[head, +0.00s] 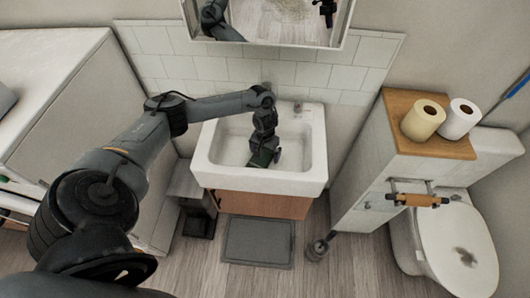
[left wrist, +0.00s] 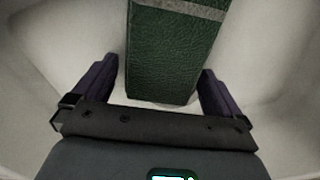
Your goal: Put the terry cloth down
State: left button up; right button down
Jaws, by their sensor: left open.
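The terry cloth (left wrist: 172,55) shows in the left wrist view as a dark green, textured slab with a pale stripe across its far end. It lies in the white sink basin (head: 232,157). In the head view a small part of the dark green cloth (head: 259,160) shows below my left gripper (head: 265,158). In the left wrist view my left gripper (left wrist: 160,92) is open, with one finger on either side of the cloth's near end and visible gaps between. My right gripper is not in view.
A mirror (head: 342,22) hangs above the sink. To the right are a wooden shelf top (head: 440,147) with two paper rolls and a toilet (head: 458,240). A white cabinet (head: 50,90) stands left. A grey mat (head: 258,241) lies on the floor.

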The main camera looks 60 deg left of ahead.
aim_at(265, 152)
pick_arm(q)
notch_tip(265, 152, up, 12)
jog(key=p, duration=0.4)
jog(key=shift+p, duration=0.35)
jog(key=shift+r, duration=0.15)
